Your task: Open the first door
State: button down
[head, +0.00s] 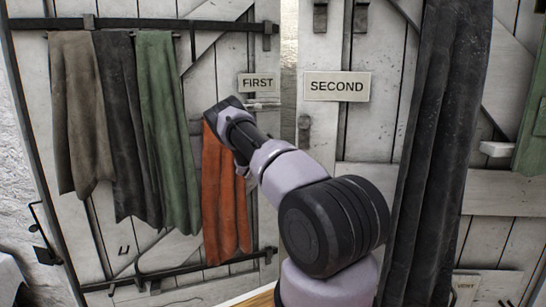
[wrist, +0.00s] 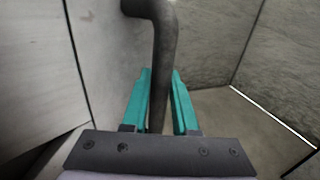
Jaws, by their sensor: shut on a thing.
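The first door (head: 215,60) is whitewashed planks with dark iron bars, at the left in the head view. Its sign reads FIRST (head: 257,83). It stands at an angle to the second door, with a lit strip between them. In the wrist view a dark bent metal handle (wrist: 166,35) runs down between the teal fingers of my gripper (wrist: 161,72). The gripper is shut on the handle's straight part. In the head view my wrist is at the door's right side, over the top of an orange cloth (head: 226,205); the fingertips and the handle are hidden there.
Brown, black and green cloths (head: 167,130) hang from the first door's upper bar. The second door, with its sign (head: 337,87), stands to the right. A long dark curtain (head: 440,130) hangs close on my arm's right. Another green cloth (head: 533,135) is at the right edge.

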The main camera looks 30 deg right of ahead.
jog(key=shift+w+a, duration=0.15)
jog(key=shift+a, duration=0.2)
jog(key=c, duration=0.7)
grip_release()
jog(key=shift+d, duration=0.15)
jog(key=shift+s, duration=0.2)
jog(key=v, duration=1)
jog(key=shift+s+a, duration=0.1)
jog(key=shift+a, duration=0.25)
